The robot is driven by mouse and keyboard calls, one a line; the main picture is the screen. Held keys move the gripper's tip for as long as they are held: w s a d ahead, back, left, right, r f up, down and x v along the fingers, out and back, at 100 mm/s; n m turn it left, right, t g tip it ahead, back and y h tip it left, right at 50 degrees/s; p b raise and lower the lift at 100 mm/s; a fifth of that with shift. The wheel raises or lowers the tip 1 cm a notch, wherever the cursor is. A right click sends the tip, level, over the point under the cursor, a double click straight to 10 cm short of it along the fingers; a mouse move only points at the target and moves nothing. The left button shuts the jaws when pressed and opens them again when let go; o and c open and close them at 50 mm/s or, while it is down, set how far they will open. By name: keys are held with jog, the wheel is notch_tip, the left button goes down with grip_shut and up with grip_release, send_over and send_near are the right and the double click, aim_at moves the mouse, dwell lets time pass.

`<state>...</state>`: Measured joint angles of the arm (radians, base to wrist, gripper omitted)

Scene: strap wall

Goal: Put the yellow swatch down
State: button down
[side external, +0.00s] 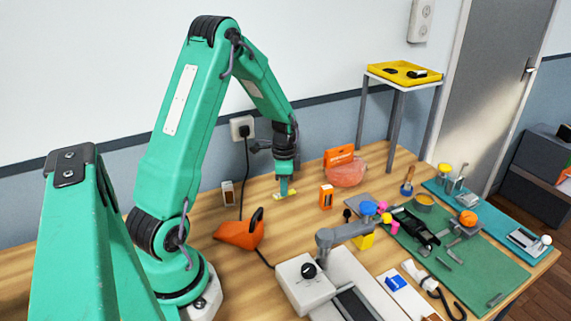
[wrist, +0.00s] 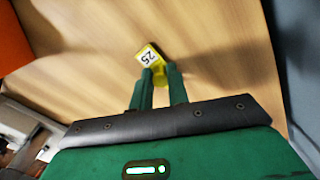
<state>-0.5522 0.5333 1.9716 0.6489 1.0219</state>
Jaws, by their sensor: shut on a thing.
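The yellow swatch (wrist: 159,70) is between the tips of my gripper (wrist: 159,74) in the wrist view. A white label on it reads "25". In the side external view the swatch (side external: 285,196) is a small yellow strip at the lower end of my gripper (side external: 284,190), close over the wooden table. My gripper points down and is shut on the swatch. I cannot tell whether the swatch touches the table.
An orange object (side external: 240,230) with a dark handle lies nearer the camera. A small orange box (side external: 326,196) stands to the right, with a pink bag (side external: 346,174) behind it. Bare wooden table (side external: 285,222) surrounds the swatch. A green mat (side external: 470,266) with several tools lies far right.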

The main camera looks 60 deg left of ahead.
jog(key=shift+f, duration=0.1)
jog(key=c, duration=1.4)
grip_release()
jog(key=shift+o, duration=0.2)
notch_tip(320, 180, up, 12)
jog(key=shift+w, duration=0.15)
